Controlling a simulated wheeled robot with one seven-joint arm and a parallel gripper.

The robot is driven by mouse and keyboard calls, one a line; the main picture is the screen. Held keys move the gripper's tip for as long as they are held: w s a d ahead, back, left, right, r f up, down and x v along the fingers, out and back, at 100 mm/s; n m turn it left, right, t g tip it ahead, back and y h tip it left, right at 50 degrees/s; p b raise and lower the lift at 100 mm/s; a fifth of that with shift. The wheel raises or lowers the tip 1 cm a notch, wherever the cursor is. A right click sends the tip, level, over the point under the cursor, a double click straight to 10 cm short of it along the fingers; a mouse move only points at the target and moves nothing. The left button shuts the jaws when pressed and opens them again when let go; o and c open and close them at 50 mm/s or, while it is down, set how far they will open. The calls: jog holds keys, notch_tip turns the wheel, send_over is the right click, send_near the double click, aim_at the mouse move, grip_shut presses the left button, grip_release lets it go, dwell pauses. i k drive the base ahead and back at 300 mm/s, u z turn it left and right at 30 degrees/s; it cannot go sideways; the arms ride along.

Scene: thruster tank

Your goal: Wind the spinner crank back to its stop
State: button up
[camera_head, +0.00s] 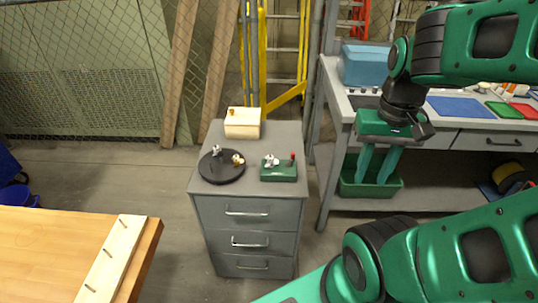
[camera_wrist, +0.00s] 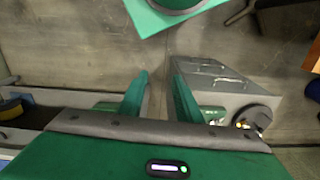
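A grey drawer cabinet (camera_head: 200,190) stands in the middle of the head view. On its top sit a black round disc (camera_head: 225,174) carrying small metal and brass pieces, and a green box (camera_head: 278,174) with a silver fitting and an upright red-tipped lever (camera_head: 292,158). Which of these is the spinner crank I cannot tell for certain. My gripper (camera_head: 376,182) points down, open and empty, right of the cabinet and apart from it. In the wrist view my gripper (camera_wrist: 159,75) shows parted fingers, with the disc (camera_wrist: 252,117) to their right and the green box partly hidden.
A cream box (camera_head: 242,123) with a brass knob stands at the cabinet's back. A grey workbench (camera_head: 470,127) with a blue box (camera_head: 366,65) and a green bin (camera_head: 370,188) below lies at right. A wooden table (camera_head: 45,245) is at lower left. Floor between is clear.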

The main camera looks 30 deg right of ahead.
aim_at(293, 154)
jog(key=u, duration=0.75)
jog(key=k, duration=1.05)
jog(key=z, duration=1.6)
jog(key=i, duration=1)
jog(key=u, duration=0.05)
